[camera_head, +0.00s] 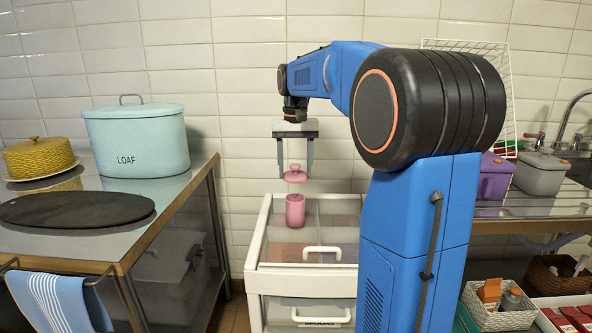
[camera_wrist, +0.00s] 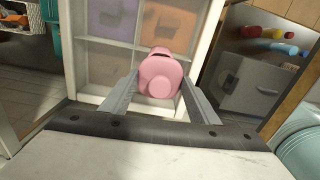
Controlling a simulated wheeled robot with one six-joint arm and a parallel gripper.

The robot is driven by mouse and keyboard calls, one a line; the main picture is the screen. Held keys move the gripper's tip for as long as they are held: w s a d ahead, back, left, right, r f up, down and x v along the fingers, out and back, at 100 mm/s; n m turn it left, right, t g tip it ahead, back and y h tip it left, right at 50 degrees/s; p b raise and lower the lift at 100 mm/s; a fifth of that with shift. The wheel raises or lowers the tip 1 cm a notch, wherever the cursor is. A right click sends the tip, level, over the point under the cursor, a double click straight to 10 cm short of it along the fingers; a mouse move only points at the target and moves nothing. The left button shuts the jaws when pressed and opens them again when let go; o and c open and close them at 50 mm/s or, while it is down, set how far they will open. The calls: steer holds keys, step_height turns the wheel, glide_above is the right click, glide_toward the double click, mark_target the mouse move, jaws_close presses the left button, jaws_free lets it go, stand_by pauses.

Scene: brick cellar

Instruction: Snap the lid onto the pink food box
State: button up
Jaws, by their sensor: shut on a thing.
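The box is a small round pink pot standing upright in the open top drawer of the white cabinet (camera_head: 253,255). In the wrist view the lid (camera_wrist: 160,82) sits between the two grey fingers with its knob facing the camera. It hides most of the box, so I cannot tell the exact alignment.
The drawer has several compartments, with low dividers around the box. A steel table at left holds a blue loaf tin (camera_head: 138,140), a yellow dish (camera_head: 40,158) and a dark board (camera_head: 75,208). At right, a purple box (camera_head: 495,178) and a grey box (camera_head: 541,174) stand by the sink.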

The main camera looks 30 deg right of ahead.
steer(key=shift+f, duration=2.9)
steer(key=shift+f, duration=0.3)
stand_by(0.3)
steer(key=o, duration=1.6)
steer(key=shift+c, duration=0.2)
steer(key=shift+r, duration=0.15)
steer(key=shift+r, duration=3.4)
jaws_close()
